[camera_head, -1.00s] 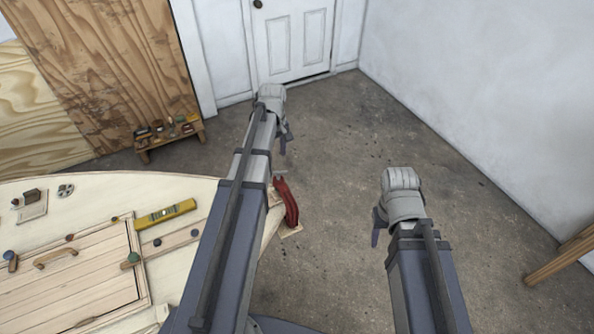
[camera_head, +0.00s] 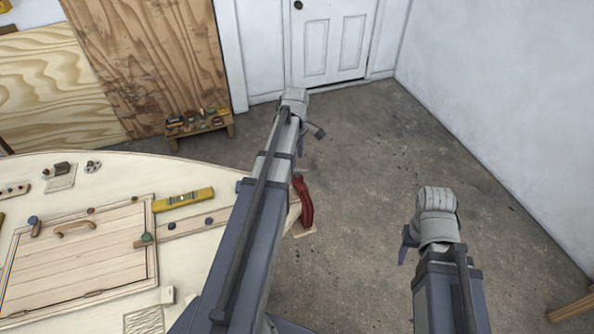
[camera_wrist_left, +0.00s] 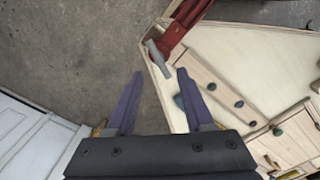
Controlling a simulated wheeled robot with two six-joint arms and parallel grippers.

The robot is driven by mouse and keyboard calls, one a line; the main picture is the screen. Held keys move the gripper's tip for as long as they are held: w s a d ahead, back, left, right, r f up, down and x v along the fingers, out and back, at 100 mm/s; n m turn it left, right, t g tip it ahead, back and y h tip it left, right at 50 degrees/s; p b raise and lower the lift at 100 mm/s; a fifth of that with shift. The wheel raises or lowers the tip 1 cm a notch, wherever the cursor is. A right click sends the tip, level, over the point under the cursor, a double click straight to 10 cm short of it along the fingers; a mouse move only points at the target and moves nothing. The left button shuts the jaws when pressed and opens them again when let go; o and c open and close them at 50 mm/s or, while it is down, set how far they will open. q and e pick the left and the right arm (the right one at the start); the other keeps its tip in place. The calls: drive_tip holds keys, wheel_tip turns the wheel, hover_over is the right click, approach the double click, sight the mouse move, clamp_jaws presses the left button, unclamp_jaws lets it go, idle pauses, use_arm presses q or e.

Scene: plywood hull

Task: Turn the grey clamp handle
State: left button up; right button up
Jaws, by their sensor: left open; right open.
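The red clamp (camera_head: 304,204) is at the pointed end of the plywood hull (camera_head: 180,260), just right of my left forearm in the head view. In the left wrist view the red clamp (camera_wrist_left: 183,24) is at the top, and its grey handle (camera_wrist_left: 158,58) sticks out near the hull corner. My left gripper (camera_wrist_left: 160,74) is open and empty; the handle appears between and just beyond its fingertips, with no contact visible. In the head view the left gripper (camera_head: 308,142) is partly hidden by its wrist. My right gripper (camera_head: 407,249) is open over the floor.
On the hull are a yellow level (camera_head: 183,199), a hatch with a wooden handle (camera_head: 75,229) and a wooden strip with knobs (camera_head: 190,227). A low bench with small items (camera_head: 202,128) stands against plywood sheets.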

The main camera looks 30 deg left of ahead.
sight(297, 169)
use_arm(q)
wheel_tip(297, 169, down, 5)
drive_tip(key=b, duration=0.4)
drive_tip(key=shift+f, duration=0.2)
clamp_jaws()
idle(0.3)
